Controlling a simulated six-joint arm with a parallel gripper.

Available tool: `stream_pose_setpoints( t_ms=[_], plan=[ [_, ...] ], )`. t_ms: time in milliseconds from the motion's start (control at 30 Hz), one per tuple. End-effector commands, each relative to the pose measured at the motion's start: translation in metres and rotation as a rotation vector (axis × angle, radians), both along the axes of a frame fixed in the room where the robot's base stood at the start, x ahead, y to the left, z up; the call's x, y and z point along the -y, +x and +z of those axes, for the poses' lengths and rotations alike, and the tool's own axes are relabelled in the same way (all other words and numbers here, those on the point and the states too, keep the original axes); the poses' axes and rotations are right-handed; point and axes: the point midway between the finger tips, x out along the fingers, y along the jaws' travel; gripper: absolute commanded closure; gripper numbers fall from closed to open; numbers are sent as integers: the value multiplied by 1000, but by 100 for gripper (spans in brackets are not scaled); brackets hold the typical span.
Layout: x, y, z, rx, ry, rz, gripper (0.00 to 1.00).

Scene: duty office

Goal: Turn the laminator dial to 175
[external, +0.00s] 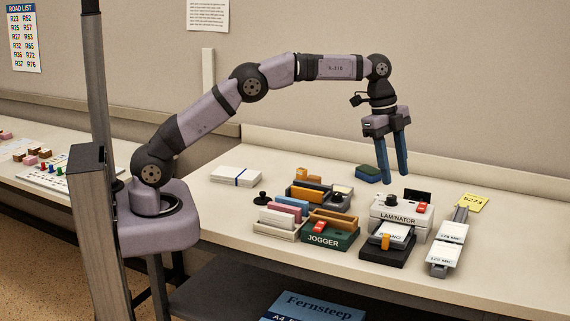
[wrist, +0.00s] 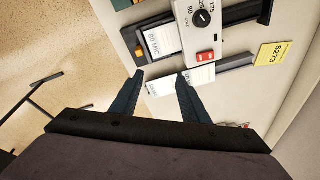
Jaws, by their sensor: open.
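The laminator (external: 402,212) is a white box with its name on the front, standing on the right part of the desk. Its black dial (external: 392,200) is on top, near a red switch (external: 393,210). In the wrist view the dial (wrist: 203,18) is near the top edge, with 80 and 175 printed around it and a pale mark on the knob. I cannot tell exactly which value it points to. My gripper (external: 396,179) is open and empty, pointing down above the laminator, apart from the dial. Its fingers (wrist: 160,75) also show in the wrist view.
A black tray (external: 382,252) holding cards is in front of the laminator.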

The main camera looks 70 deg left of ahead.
Motion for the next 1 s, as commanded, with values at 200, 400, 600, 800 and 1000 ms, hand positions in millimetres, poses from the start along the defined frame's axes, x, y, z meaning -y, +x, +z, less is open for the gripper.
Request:
stream_pose_setpoints(
  t_ms=[200,400,600,800,1000],
  plan=[
    [-38,-5,-26,-8,100,404,58],
    [-67,-1,-50,33,117,812,58],
    [-82,14,-54,118,33,1205,58],
    [-83,27,-49,160,-105,1517,58],
    [-82,29,-49,157,-176,1684,58]
  ],
)
